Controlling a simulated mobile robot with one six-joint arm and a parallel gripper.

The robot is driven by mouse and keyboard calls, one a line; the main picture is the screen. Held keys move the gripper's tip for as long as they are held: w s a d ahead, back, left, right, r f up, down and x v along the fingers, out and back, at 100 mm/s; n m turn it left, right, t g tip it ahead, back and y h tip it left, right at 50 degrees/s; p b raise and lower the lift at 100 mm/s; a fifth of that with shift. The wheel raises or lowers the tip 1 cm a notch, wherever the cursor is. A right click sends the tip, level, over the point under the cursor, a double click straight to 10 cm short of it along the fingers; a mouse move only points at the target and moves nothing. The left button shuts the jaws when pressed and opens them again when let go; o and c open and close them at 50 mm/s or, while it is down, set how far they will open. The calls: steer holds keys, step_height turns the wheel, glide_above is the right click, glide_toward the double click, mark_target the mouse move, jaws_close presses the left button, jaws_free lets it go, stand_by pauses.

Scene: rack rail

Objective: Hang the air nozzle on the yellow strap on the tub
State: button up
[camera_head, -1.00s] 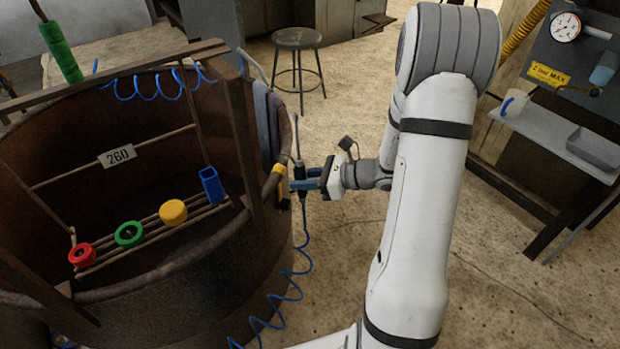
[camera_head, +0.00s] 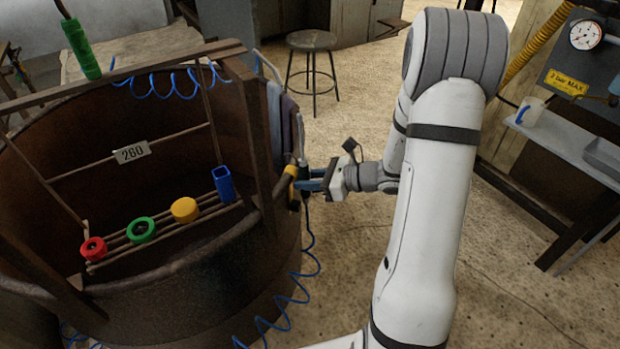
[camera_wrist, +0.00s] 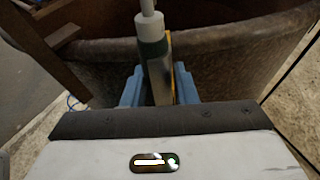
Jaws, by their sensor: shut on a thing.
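The air nozzle (camera_wrist: 153,45) is a slim tool with a pale tip and a dark green body, seen upright in the wrist view. My gripper (camera_wrist: 158,92) is shut on it, with one blue finger on each side. The blue fingers also show in the head view (camera_head: 311,180), beside the tub's right rim. The yellow strap (camera_head: 290,172) is wrapped on the rim of the rusty brown tub (camera_head: 190,290). A yellow strip of it shows right behind the nozzle in the wrist view (camera_wrist: 174,80). Whether nozzle and strap touch, I cannot tell.
A blue coiled hose (camera_head: 285,307) hangs down outside the tub. Cloths (camera_head: 283,125) hang over the rim behind the strap. A rack (camera_head: 160,225) in the tub bears coloured rings and a blue holder.

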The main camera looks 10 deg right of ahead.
steer(key=shift+f, duration=0.15)
steer(key=shift+f+b, duration=0.95)
steer(key=shift+f, duration=0.2)
steer(key=shift+f, duration=0.15)
steer(key=shift+f+b, duration=0.5)
steer(key=shift+f, duration=0.1)
steer(key=o, duration=0.9)
